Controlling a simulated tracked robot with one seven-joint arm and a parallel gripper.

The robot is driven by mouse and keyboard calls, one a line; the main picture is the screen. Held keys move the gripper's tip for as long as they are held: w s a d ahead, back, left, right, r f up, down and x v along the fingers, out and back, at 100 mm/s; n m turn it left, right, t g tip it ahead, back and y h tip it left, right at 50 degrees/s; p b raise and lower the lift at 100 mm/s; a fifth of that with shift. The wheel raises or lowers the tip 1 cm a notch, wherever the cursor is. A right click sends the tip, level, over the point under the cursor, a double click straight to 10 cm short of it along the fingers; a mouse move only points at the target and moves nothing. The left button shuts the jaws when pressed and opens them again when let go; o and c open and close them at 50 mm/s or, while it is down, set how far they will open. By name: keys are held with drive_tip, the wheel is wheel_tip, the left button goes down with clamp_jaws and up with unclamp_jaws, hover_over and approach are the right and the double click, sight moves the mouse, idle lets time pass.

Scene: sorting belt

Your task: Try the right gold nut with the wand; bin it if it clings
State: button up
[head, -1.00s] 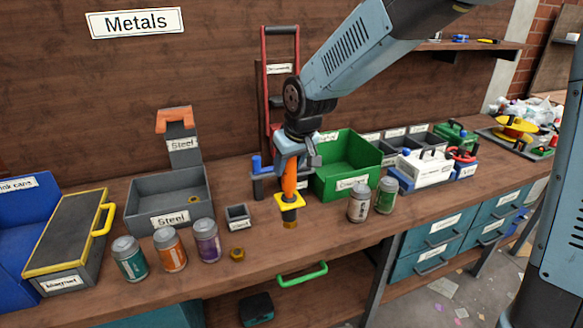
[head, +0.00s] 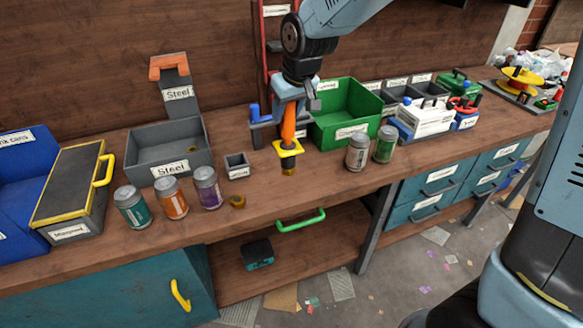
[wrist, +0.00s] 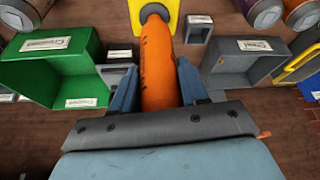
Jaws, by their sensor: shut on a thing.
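My gripper (head: 288,105) is shut on the orange handle of the wand (head: 288,130). The wand hangs upright, with its yellow collar below the handle; the handle and collar (wrist: 120,26) also show in the wrist view. The right gold nut (head: 289,171) is right at the wand's dark lower tip; I cannot tell whether it clings or only rests on the bench. Another gold nut (head: 238,201) lies on the bench to the left, by the purple can. The grey Steel bin (head: 150,167) stands behind the cans, with a small gold piece inside.
Teal, orange and purple cans (head: 207,188) stand in front of the Steel bin. A small grey box (head: 237,167) is left of the wand. The green bin (head: 339,135) and two cans (head: 357,152) stand to its right. The bench front edge is close.

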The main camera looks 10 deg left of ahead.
idle(0.4)
wheel_tip(320, 180, up, 20)
drive_tip(key=shift+r, duration=0.15)
idle(2.4)
drive_tip(key=w+a, duration=0.1)
drive_tip(key=a, duration=2.1)
drive_tip(key=shift+w, duration=0.2)
idle(0.5)
